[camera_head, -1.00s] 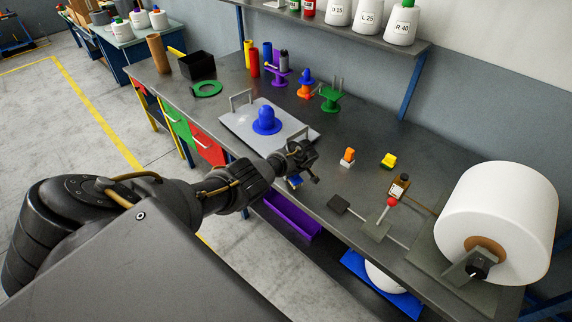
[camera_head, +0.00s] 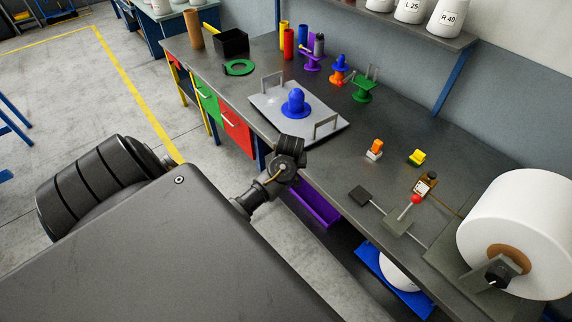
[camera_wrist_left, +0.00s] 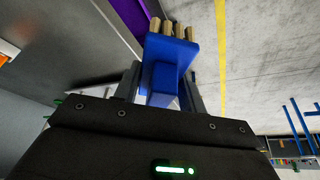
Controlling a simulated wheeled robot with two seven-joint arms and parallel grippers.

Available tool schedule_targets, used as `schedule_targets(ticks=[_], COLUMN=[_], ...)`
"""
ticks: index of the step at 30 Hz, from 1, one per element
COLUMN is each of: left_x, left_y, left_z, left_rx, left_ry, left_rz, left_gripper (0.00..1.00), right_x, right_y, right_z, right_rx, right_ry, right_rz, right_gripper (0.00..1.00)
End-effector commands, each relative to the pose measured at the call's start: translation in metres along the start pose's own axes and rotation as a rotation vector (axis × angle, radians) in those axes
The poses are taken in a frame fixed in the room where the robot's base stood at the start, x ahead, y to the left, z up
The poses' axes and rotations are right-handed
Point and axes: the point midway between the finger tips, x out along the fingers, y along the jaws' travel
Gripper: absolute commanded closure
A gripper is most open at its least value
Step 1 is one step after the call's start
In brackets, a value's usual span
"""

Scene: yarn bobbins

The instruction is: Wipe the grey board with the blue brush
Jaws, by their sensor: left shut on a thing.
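The light grey board (camera_head: 266,108), with an upright grey handle at each end, lies on the dark workbench. A blue domed piece (camera_head: 296,103) stands on its middle. My left gripper (camera_head: 290,152) is at the bench's front edge, just in front of the board. In the left wrist view it is shut on the blue brush (camera_wrist_left: 181,47), whose tan bristles (camera_wrist_left: 173,28) point away from the gripper. The brush is hidden behind the gripper in the head view. I cannot tell whether it touches anything. My right gripper is out of view.
A green ring (camera_head: 239,68) and a black box (camera_head: 231,42) are behind left. Coloured bobbins and stands are at the back. An orange-and-white piece (camera_head: 375,149), a yellow piece (camera_head: 417,158) and a large white roll (camera_head: 518,235) are to the right. A purple bin (camera_head: 316,205) is below.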

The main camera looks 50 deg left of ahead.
Motion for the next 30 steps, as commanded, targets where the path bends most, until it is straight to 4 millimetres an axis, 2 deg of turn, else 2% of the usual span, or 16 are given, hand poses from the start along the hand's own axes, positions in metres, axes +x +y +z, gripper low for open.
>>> schedule_targets(ticks=[1, 5, 9, 12, 15, 18, 21, 27, 30], left_x=[-0.013, -0.049, -0.092, -0.117, -0.13, -0.127, -0.118, -0.094, -0.086], left_y=[0.011, 0.037, 0.058, 0.065, 0.066, 0.061, 0.058, 0.053, 0.052], left_z=[0.007, 0.035, 0.077, 0.113, 0.152, 0.19, 0.212, 0.24, 0.248], left_rx=[0.062, 0.228, 0.403, 0.515, 0.612, 0.687, 0.721, 0.755, 0.764], left_ry=[0.003, 0.003, 0.003, 0.003, 0.002, 0.001, 0.001, 0.0, 0.001], left_rz=[0.029, 0.097, 0.166, 0.21, 0.25, 0.281, 0.296, 0.31, 0.316], left_gripper=[0.78, 0.78, 0.78, 0.78, 0.78, 0.78, 0.78, 0.78, 0.78], right_x=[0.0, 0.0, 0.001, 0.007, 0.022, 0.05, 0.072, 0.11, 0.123], right_y=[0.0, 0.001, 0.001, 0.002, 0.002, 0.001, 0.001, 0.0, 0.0], right_z=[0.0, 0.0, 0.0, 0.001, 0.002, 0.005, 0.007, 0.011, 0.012], right_rx=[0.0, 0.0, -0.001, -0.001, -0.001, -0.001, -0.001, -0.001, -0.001], right_ry=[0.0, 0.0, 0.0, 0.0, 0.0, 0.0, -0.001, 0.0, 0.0], right_rz=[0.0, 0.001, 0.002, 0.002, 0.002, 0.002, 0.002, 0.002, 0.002], right_gripper=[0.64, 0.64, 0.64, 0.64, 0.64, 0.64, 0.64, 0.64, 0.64])
